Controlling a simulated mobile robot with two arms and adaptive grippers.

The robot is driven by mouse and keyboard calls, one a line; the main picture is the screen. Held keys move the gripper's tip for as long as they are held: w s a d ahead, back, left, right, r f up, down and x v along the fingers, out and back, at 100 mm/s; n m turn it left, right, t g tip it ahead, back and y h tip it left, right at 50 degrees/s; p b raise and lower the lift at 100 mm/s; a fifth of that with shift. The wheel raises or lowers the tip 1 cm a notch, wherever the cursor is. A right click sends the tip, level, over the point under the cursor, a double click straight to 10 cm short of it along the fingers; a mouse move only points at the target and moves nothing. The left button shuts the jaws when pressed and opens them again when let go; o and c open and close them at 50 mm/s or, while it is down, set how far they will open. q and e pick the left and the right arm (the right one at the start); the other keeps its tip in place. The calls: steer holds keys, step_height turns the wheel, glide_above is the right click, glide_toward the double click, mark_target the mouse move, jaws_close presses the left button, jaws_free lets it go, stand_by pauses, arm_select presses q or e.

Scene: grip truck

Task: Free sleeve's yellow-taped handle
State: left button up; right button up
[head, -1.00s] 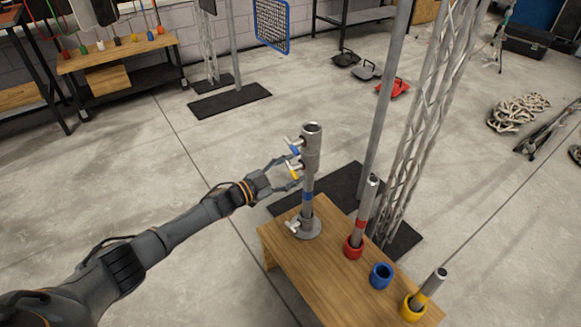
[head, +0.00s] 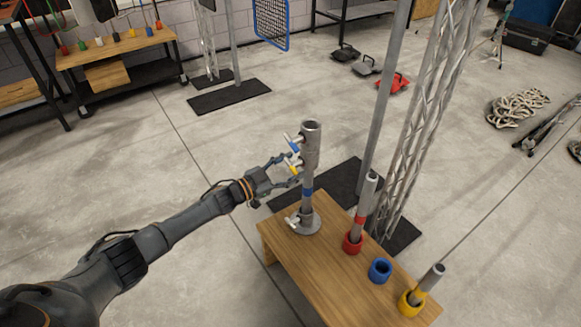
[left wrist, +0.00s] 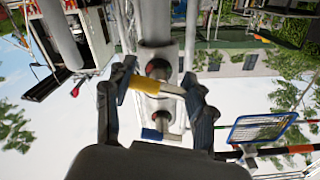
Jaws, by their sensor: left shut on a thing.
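The grey metal sleeve (head: 311,140) sits around an upright post (head: 308,205) with a blue band, on the wooden bench. Two T-handles stick out of its left side, a blue-taped handle (head: 294,147) above a yellow-taped handle (head: 295,170). My left gripper (head: 293,169) is at the lower one. In the left wrist view its fingers (left wrist: 158,92) are shut across the bar of the yellow-taped handle (left wrist: 145,84), with the tape by the left finger. The blue-taped handle (left wrist: 152,134) is clear of the fingers there. My right gripper is not in view.
The wooden bench (head: 290,262) also bears a tilted red-banded bar in a red cup (head: 352,243), an empty blue cup (head: 380,270) and a tilted bar in a yellow cup (head: 410,304). A lattice truss (head: 425,110) and a pole (head: 385,100) stand just behind.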

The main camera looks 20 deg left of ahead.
arm_select(q)
steer(key=o, duration=1.2)
steer(key=v, duration=1.2)
